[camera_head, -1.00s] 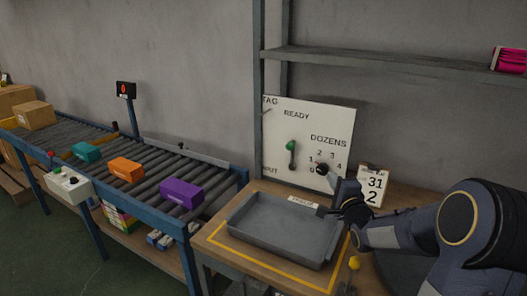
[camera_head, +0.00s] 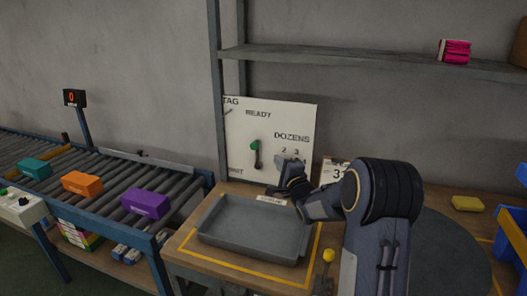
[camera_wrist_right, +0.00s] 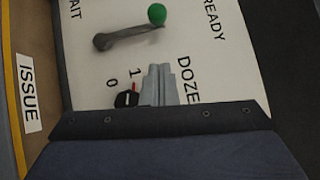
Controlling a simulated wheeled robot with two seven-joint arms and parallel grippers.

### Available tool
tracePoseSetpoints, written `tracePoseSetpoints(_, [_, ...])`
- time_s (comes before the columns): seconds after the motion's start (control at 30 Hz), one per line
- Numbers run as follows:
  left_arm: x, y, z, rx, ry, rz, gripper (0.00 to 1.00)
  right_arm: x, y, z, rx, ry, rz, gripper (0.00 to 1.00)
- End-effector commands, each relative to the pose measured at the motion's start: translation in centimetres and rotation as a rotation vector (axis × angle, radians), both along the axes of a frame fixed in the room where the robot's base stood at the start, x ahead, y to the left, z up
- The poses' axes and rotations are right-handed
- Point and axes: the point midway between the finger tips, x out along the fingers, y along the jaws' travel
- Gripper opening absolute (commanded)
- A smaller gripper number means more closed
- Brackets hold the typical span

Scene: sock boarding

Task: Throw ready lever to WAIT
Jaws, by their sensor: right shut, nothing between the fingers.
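The ready lever (camera_head: 256,154) is on the white panel (camera_head: 240,122) and has a green ball knob. The knob points up toward the word READY. In the right wrist view, the lever's grey arm (camera_wrist_right: 125,37) and green knob (camera_wrist_right: 157,14) show clearly; part of the WAIT label is at the left edge. My right gripper (camera_head: 282,162) is shut and empty, in front of the DOZENS dial, right of and below the lever. Its fingertips (camera_wrist_right: 158,84) are apart from the lever and close to the black dial (camera_wrist_right: 126,99). My left gripper is out of view.
A grey tray (camera_head: 207,232) lies on the bench below the panel. A date card (camera_head: 333,170) stands right of the gripper, partly hidden by my arm. A roller conveyor with coloured boxes runs at the left. A shelf (camera_head: 340,63) spans above.

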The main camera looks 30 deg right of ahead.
Motion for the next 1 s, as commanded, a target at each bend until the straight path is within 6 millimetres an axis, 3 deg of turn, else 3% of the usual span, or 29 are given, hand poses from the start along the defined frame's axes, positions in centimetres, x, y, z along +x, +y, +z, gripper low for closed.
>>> tracePoseSetpoints(0.2, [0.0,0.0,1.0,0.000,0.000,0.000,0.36,4.5,-0.1,0.6,-0.002,0.000,0.005,0.00])
tracePoseSetpoints(0.4, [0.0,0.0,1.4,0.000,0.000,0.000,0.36,6.4,1.4,0.9,0.000,0.001,0.002,0.00])
tracePoseSetpoints(1.0, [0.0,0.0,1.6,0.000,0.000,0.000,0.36,7.0,1.8,1.1,-0.005,0.006,-0.001,0.00])
